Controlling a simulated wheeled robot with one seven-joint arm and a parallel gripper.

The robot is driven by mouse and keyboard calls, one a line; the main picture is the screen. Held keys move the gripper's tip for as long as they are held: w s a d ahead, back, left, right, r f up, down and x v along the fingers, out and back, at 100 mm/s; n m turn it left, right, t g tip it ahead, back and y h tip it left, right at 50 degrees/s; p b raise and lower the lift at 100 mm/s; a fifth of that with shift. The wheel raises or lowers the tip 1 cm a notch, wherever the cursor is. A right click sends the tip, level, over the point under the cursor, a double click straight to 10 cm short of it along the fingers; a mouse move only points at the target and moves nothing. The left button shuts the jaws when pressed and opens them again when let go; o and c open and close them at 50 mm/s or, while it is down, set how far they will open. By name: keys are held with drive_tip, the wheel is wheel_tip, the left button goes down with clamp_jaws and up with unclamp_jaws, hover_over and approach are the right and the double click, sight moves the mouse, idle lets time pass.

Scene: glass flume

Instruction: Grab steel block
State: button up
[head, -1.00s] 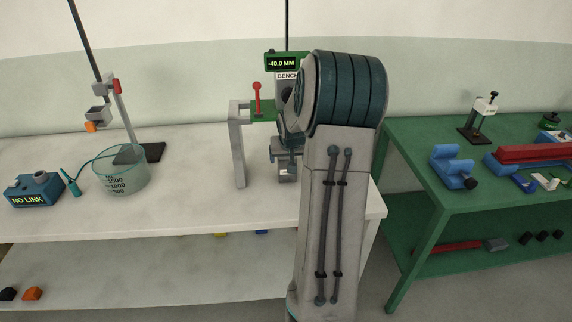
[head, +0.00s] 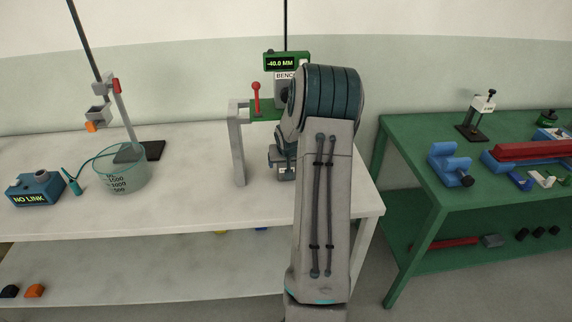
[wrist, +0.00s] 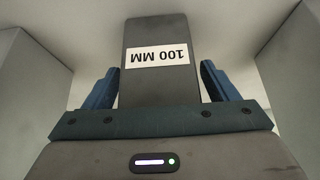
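The steel block (wrist: 157,88) is a dark grey block with a white "100 MM" label, upside down in the wrist view. My gripper (wrist: 160,68) has its two blue fingers on either side of the block. Narrow gaps show between the fingers and the block, so it looks open around it and not clamped. In the head view my forearm hides most of the gripper and the block cannot be made out clearly. The bench stand with the green "-40.0 MM" display (head: 286,61) rises behind my arm.
Grey upright walls stand close on the left (wrist: 28,85) and right (wrist: 297,65) in the wrist view. A glass beaker (head: 122,172) stands farther left. A green table (head: 420,185) is at right.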

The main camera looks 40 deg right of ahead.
drive_tip(key=c, duration=1.5)
drive_tip(key=shift+w+r, duration=0.1)
clamp_jaws()
